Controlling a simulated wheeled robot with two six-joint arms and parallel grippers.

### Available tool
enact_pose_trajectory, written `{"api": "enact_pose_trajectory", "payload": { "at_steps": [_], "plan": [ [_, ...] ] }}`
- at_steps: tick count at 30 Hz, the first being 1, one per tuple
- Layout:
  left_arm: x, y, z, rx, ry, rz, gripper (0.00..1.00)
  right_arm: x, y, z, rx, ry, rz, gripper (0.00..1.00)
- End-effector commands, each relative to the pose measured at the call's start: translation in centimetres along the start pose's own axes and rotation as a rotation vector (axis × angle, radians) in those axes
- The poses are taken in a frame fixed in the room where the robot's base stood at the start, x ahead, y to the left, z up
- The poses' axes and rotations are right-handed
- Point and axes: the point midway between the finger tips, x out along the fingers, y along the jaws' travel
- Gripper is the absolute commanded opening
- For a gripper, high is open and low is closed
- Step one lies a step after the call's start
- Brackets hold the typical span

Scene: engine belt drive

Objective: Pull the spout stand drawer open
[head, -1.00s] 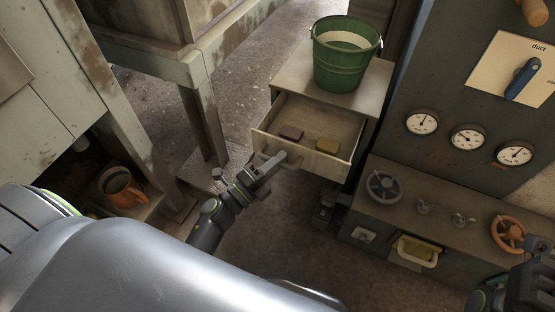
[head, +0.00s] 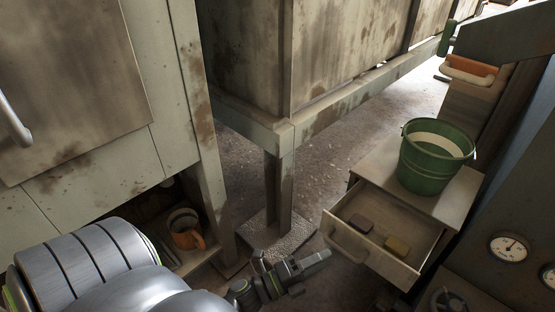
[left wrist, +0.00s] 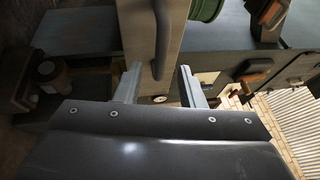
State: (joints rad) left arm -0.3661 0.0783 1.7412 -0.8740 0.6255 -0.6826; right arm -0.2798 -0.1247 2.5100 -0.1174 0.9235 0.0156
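The spout stand (head: 392,160) is a small pale cabinet with a green bucket (head: 437,157) on top. My right gripper is not in view.
A stained bench or cabinet (head: 180,75) stands at the left, with an orange mug (head: 187,232) on its low shelf. A gauge panel (head: 510,210) is at the right. Bare floor (head: 330,165) lies between the bench and the stand.

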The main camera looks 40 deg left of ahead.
Motion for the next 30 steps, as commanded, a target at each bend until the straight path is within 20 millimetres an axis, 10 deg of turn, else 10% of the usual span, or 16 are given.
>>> {"api": "enact_pose_trajectory", "payload": {
  "at_steps": [13,30],
  "plan": [
    [-9.9,0.0,0.0,-0.002,0.0,0.004,0.36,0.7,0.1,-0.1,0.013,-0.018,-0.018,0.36],
    [-11.7,0.0,0.0,0.0,0.0,-0.001,0.36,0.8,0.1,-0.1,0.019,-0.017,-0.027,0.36]
  ]
}}
